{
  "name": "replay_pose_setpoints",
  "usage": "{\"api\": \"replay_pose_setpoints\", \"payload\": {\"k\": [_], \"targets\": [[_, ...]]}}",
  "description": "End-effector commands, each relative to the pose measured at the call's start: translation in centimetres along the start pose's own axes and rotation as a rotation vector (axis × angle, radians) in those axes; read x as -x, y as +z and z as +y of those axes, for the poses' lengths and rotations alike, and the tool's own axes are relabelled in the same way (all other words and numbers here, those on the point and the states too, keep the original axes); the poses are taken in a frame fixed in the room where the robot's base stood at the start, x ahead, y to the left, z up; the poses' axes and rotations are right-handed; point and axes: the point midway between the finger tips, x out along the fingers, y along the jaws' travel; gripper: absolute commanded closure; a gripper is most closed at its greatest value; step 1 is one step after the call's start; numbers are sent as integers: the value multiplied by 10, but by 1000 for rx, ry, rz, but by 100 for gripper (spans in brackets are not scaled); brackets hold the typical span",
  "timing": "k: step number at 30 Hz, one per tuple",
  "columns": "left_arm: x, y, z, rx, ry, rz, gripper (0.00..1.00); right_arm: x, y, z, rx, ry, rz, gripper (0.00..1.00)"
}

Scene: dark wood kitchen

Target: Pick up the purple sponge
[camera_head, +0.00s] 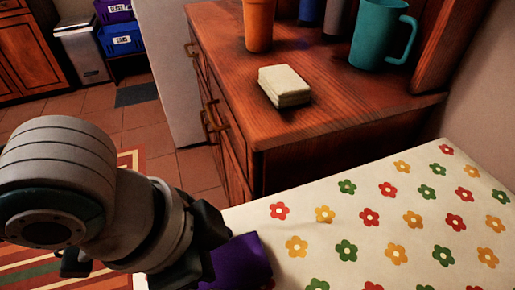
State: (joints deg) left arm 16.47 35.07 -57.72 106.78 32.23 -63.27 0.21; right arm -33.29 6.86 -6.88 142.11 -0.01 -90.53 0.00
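The purple sponge (242,262) is at the bottom of the head view, at the left part of the flowered tablecloth (330,225). My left arm comes in from the left, and its dark gripper (203,256) is right up against the sponge's left side in the picture. The gripper covers part of the sponge, and the bottom edge of the picture cuts both off. I cannot tell whether the fingers are open or closed on it. My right gripper is not in view.
A wooden cabinet (330,120) stands behind the table. On it are a pale yellow block (284,86), an orange cup (258,25) and a teal mug (381,35). Blue (121,40) and purple bins (115,11) stand at the far left. The tablecloth right of the sponge is clear.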

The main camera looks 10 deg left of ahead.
Motion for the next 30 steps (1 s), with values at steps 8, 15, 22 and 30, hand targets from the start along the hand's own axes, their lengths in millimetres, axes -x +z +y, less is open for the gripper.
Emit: {"api": "replay_pose_setpoints", "payload": {"k": [8, 15, 22, 30], "targets": [[-1, 0, 0, -1, 0, 0, 0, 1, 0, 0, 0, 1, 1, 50], [-1, 0, 0, 0, 0, 0, 20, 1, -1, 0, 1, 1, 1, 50], [-1, 0, 0, 0, 0, 0, 46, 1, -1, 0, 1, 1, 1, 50], [-1, 0, 0, 0, 0, 0, 76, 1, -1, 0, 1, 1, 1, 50]]}}
